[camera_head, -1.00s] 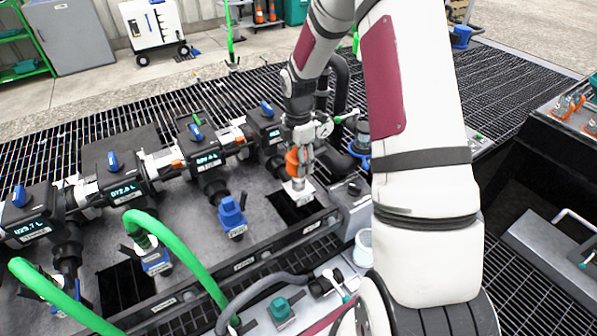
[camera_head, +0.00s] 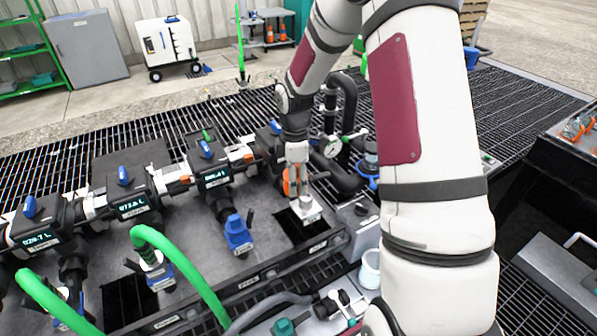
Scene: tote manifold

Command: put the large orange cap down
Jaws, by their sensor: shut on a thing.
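The large orange cap (camera_head: 287,182) shows as a small orange patch at the left side of my gripper (camera_head: 297,184). My gripper is shut on it, and the fingers hide most of it. The cap is close to the manifold's right end, by a white labelled fitting (camera_head: 307,213) with a short grey stub on top. It appears a little above and left of that stub. I cannot tell whether it touches anything.
A pressure gauge (camera_head: 332,147) and black pipes are close to the gripper's right. A white cup (camera_head: 370,268) stands nearer. Dark openings break the deck.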

